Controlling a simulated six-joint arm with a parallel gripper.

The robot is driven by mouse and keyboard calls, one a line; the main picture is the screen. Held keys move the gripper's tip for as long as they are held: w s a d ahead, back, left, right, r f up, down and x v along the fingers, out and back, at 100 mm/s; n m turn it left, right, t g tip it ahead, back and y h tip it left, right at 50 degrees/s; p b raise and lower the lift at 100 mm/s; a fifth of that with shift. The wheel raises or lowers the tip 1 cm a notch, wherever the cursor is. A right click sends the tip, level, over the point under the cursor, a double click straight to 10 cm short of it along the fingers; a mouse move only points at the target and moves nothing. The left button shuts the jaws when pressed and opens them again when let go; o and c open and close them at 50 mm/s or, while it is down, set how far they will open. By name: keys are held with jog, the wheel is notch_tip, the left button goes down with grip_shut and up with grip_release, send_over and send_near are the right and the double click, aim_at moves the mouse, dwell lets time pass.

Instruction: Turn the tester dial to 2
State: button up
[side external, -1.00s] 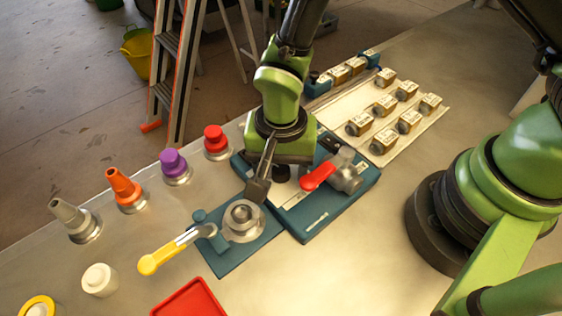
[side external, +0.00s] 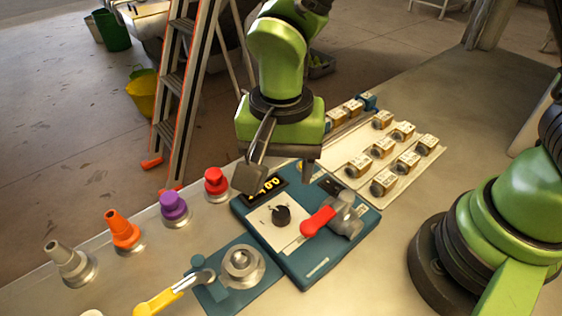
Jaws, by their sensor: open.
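The tester (side external: 318,271) is a flat blue box on the table in the side external view. Its dial (side external: 281,215) is a small dark knob on a pale square plate. The plate's markings and the setting are too small to read. A dark display (side external: 270,187) with yellow digits sits behind the dial, partly covered by a finger. A red-handled lever (side external: 318,221) is fixed at the tester's right side. My gripper (side external: 281,172) is open and empty, above the back of the tester and apart from the dial.
Left of the tester stand red (side external: 215,181), purple (side external: 174,205), orange (side external: 122,229) and grey (side external: 66,257) pieces on round bases. A yellow-handled lever fixture (side external: 175,294) is at front left. A tray of small labelled blocks (side external: 409,160) lies at back right.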

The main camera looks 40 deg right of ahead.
aim_at(281, 212)
notch_tip(281, 212, down, 10)
jog(key=n, duration=1.7)
jog(key=shift+n, duration=0.4)
jog(key=c, duration=0.9)
